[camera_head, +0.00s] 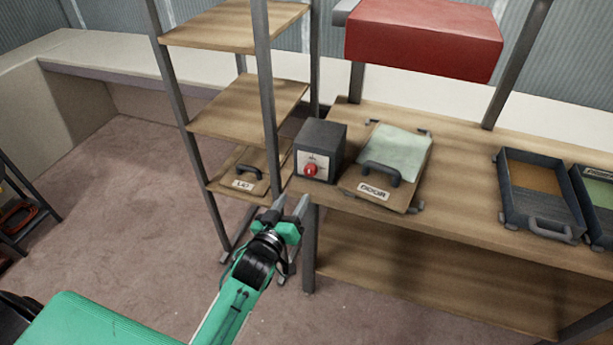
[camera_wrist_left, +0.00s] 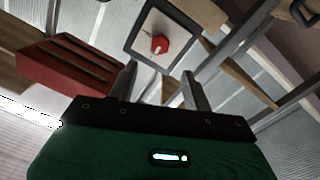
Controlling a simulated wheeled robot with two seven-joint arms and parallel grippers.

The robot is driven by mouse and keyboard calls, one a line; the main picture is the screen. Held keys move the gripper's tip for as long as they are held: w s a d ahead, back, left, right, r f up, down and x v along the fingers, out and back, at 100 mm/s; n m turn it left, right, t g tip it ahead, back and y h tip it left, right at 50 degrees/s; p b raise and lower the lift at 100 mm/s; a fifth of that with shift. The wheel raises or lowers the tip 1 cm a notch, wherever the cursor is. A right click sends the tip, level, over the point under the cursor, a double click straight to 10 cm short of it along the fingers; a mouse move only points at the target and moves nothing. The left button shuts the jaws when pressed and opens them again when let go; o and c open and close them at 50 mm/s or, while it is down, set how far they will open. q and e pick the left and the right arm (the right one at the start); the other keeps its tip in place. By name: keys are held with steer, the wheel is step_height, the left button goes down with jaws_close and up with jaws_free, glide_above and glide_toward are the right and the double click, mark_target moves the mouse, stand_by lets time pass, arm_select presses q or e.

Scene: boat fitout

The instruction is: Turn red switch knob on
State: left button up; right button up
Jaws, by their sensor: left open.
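The red switch knob (camera_head: 310,170) sits on the pale front plate of a dark grey switch box (camera_head: 322,137) at the left end of the wooden bench. In the left wrist view the red knob (camera_wrist_left: 160,45) shows ahead of the fingers, with a pale mark across it. My left gripper (camera_head: 289,208) is open and empty, in front of and below the knob in the head view, apart from it. In the left wrist view its two fingers (camera_wrist_left: 159,80) point toward the box. My right gripper is not in view.
A wooden panel labelled DOOR (camera_head: 408,150) with a dark handle lies right of the box. A shelf rack (camera_head: 245,108) with metal posts stands left of it. A red cabinet (camera_head: 424,38) hangs above the bench (camera_head: 463,170). Dark trays (camera_head: 540,195) stand at the right.

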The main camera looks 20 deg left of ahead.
mark_target(309, 173)
arm_select(q)
steer(key=w, duration=0.8)
steer(key=shift+w+d+p, duration=0.3)
steer(key=shift+p, duration=0.1)
steer(key=shift+w, duration=0.75)
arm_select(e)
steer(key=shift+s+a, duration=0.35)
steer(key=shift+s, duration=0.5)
arm_select(q)
steer(key=c, duration=1)
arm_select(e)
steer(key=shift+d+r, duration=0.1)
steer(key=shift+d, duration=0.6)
